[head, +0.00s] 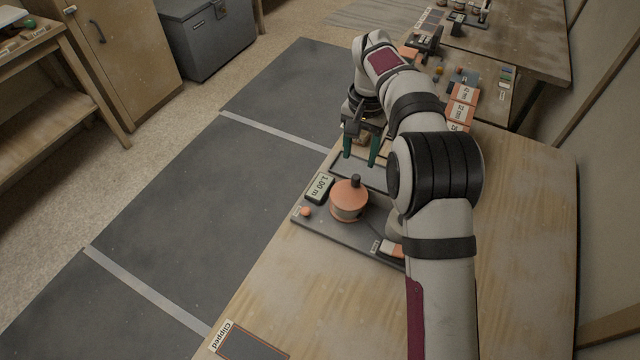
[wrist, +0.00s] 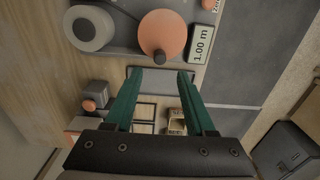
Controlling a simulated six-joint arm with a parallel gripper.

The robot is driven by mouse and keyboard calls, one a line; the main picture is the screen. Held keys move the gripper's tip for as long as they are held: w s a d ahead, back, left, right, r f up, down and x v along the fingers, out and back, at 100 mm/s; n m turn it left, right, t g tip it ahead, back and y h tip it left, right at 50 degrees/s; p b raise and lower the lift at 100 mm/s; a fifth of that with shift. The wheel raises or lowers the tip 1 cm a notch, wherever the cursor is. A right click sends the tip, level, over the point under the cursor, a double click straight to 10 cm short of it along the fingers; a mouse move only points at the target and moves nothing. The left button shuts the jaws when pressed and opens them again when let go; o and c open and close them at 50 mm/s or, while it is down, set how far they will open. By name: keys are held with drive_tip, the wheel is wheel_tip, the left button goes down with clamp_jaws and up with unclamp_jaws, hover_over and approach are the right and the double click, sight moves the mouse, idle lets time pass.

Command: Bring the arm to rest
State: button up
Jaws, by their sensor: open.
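My gripper (head: 361,158) has green fingers and hangs over the far edge of the grey device on the workbench. In the wrist view its two fingers (wrist: 158,76) stand apart with nothing between them. The fingertips are above a dark grey plate, near the orange round knob (wrist: 162,36). My arm reaches over the right side of the bench and hides part of the device.
The device (head: 328,230) carries an orange-topped pot (head: 349,199) and a display reading 1.00 m (head: 319,187). Orange labelled blocks (head: 463,95) lie beyond my arm. A tray marked Clipped (head: 252,344) is at the near edge. Dark floor mats (head: 190,210) lie left.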

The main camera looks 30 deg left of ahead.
drive_tip(key=shift+r, duration=0.15)
drive_tip(key=s+d+r+m, duration=0.1)
drive_tip(key=s+d+r, duration=0.4)
drive_tip(key=d, duration=0.2)
drive_tip(key=s+d+r+m, duration=0.2)
drive_tip(key=s+d+r, duration=0.35)
drive_tip(key=d, duration=0.25)
drive_tip(key=s+d+f+m+y, duration=0.1)
drive_tip(key=s+d, duration=0.3)
drive_tip(key=s, duration=0.7)
drive_tip(key=s+d+f+m, duration=0.1)
drive_tip(key=s+d+f, duration=0.2)
drive_tip(key=s, duration=0.8)
drive_tip(key=shift+s+d+f+m+y, duration=0.2)
drive_tip(key=shift+d+m+y, duration=0.1)
drive_tip(key=shift+d+y, duration=0.15)
